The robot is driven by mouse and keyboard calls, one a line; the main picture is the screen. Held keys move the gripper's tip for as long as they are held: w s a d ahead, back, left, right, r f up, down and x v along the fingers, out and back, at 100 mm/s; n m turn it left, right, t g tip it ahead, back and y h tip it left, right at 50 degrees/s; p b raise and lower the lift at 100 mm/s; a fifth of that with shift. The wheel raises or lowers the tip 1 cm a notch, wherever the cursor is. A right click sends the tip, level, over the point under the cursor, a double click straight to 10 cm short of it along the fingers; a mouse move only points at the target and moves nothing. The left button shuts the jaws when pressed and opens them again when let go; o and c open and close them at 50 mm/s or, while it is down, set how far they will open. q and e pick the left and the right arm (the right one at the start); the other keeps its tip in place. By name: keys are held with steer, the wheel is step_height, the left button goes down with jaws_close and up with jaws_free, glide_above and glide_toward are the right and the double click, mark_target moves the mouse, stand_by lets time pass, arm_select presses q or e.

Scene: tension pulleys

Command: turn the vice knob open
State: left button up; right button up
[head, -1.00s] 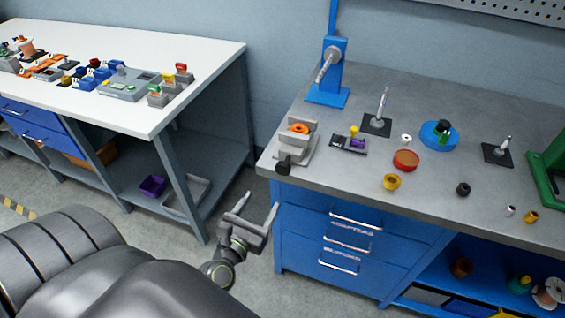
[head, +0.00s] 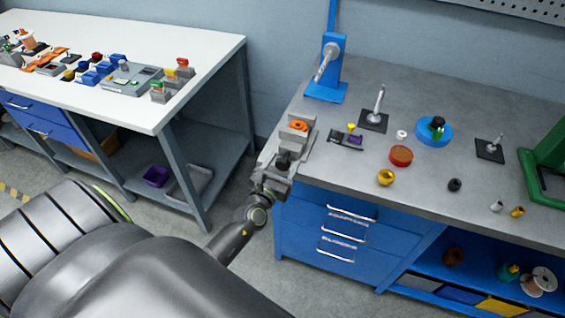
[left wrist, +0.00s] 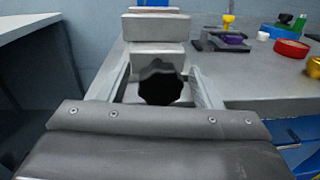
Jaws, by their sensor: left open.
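The grey vice (head: 301,131) stands at the near left corner of the grey bench, with an orange round part (head: 299,126) between its jaws. Its black lobed knob (left wrist: 161,83) faces me in the left wrist view and shows small in the head view (head: 283,161). My left gripper (head: 277,172) is at the knob. In the left wrist view its open fingers (left wrist: 157,88) stand on either side of the knob, with a visible gap on each side. I cannot tell whether the fingertips reach past the knob. My right gripper is out of view.
A blue post stand (head: 327,75) is behind the vice. A black and purple part (head: 350,137), a red dish (head: 401,155) and a yellow part (head: 386,177) lie to the right. The blue drawers (head: 325,225) are below. A white table (head: 190,45) stands at left.

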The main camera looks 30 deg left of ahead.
arm_select(q)
steer(key=c, duration=1)
steer(key=shift+f+n+b, duration=0.2)
steer(key=shift+n+b, duration=0.85)
steer(key=shift+n, duration=0.05)
steer(key=shift+r+n+b, duration=0.1)
steer(key=shift+n+b, duration=1)
steer(key=shift+n, duration=0.8)
steer(key=o, duration=1)
